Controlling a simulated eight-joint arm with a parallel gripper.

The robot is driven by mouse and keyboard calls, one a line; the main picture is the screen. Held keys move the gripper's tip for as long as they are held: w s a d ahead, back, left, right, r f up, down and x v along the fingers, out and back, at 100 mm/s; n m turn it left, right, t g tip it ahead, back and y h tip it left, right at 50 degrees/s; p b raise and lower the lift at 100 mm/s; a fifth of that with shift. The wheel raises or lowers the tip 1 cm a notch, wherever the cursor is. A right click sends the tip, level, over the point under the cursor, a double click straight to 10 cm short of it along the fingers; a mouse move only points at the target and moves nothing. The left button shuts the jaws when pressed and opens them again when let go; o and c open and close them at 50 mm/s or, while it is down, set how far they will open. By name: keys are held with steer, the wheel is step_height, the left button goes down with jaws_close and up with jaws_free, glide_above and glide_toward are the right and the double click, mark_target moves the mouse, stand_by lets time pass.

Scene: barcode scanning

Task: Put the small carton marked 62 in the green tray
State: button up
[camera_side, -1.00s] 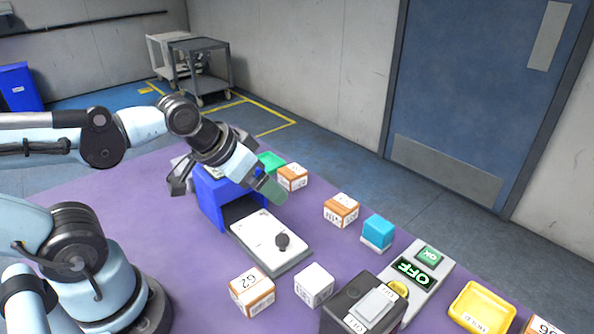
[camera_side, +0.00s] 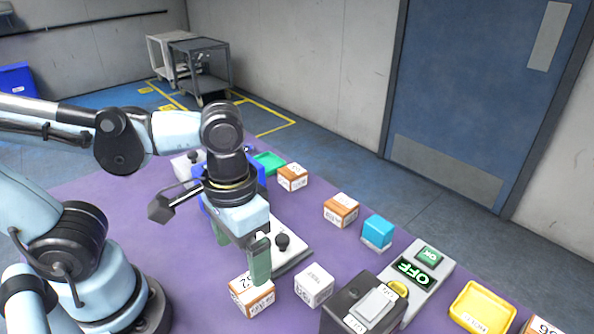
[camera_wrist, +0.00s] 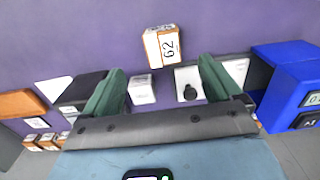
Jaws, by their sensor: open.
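The small carton marked 62 (camera_side: 252,297) is white with an orange-brown top and sits on the purple table at the front. In the wrist view the carton (camera_wrist: 162,45) lies ahead, beyond the fingertips and between their lines. My gripper (camera_side: 242,252) is open and empty, its green fingers pointing down above and behind the carton; one finger partly covers the carton in the side view. The gripper also shows in the wrist view (camera_wrist: 160,78). The green tray (camera_side: 269,162) lies at the back of the table, partly hidden by the arm.
A white box (camera_side: 314,285) stands right of the carton. A white plate with a black knob (camera_side: 283,241) lies behind it, by a blue box (camera_wrist: 290,85). A black switch box (camera_side: 362,304), a teal block (camera_side: 377,230), other cartons (camera_side: 341,210) and a yellow tray (camera_side: 482,307) stand to the right.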

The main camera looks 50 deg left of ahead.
mark_target(248, 289)
steer(key=shift+f, duration=1.95)
steer(key=shift+w+a+f, duration=0.1)
steer(key=shift+w+f, duration=0.15)
steer(key=shift+f, duration=0.45)
steer(key=shift+w+a+f, duration=0.1)
steer(key=shift+w+f, duration=0.1)
steer(key=shift+f, duration=1.7)
steer(key=c, duration=1.3)
steer(key=shift+c, duration=0.2)
steer(key=shift+r, duration=0.1)
